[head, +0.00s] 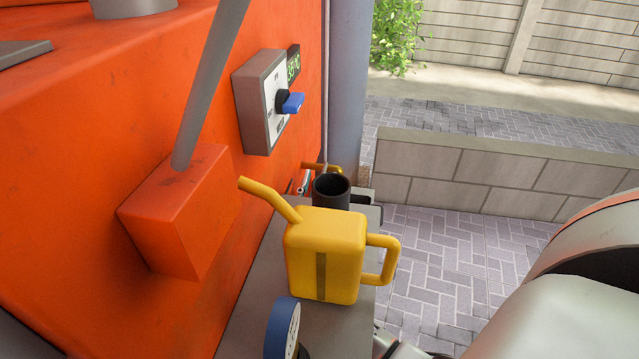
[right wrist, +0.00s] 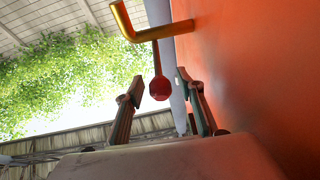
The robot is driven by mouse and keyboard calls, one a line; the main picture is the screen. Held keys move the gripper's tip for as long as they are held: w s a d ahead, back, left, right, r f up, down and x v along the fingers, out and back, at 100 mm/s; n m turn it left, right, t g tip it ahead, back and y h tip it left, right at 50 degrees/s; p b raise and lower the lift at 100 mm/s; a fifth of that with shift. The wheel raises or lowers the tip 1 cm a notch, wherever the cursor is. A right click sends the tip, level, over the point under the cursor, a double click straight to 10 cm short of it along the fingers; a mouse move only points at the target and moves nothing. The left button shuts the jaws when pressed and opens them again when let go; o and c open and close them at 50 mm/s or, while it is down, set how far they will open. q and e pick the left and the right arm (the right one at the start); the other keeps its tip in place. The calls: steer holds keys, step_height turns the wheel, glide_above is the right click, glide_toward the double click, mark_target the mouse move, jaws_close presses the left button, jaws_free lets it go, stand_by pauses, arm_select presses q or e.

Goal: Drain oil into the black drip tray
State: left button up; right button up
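My right gripper (right wrist: 160,84) is open in the right wrist view, its two fingers pointing up. A red ball knob (right wrist: 159,88) on a thin lever shows in the gap between the fingertips; I cannot tell whether it is level with them or beyond. Above is a bent brass pipe (right wrist: 150,32); a brass pipe (head: 322,167) also shows in the head view at the orange machine's far end. In the head view the right fingers cannot be made out clearly. I cannot make out a black drip tray. My left gripper is not in view.
A yellow oil can (head: 325,258), a black cylindrical container (head: 331,190) and a blue round object (head: 283,328) are on a grey ledge (head: 245,318) along the orange machine (head: 80,150). Paving lies right.

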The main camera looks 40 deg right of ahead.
jaws_close()
steer(key=shift+s+d+r+n+t+y+p, duration=0.3)
steer(key=shift+r+t+y+p, duration=0.25)
steer(key=shift+p, duration=0.2)
steer(key=shift+s+d+r+n+t+y+p, duration=0.1)
steer(key=shift+d+n+t+y+p, duration=0.1)
steer(key=shift+n+t+y+p, duration=0.25)
arm_select(q)
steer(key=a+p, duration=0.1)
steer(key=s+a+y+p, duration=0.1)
steer(key=p, duration=0.1)
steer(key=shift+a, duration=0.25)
arm_select(e)
steer(key=d+n+t+y, duration=0.1)
steer(key=y, duration=0.1)
steer(key=s+d+f+n+t+y, duration=0.1)
steer(key=t+y, duration=0.1)
steer(key=s+d+n+t+y, duration=0.1)
steer(key=n+y, duration=0.1)
steer(key=shift+f+y, duration=0.2)
steer(key=shift+y, duration=0.2)
jaws_free()
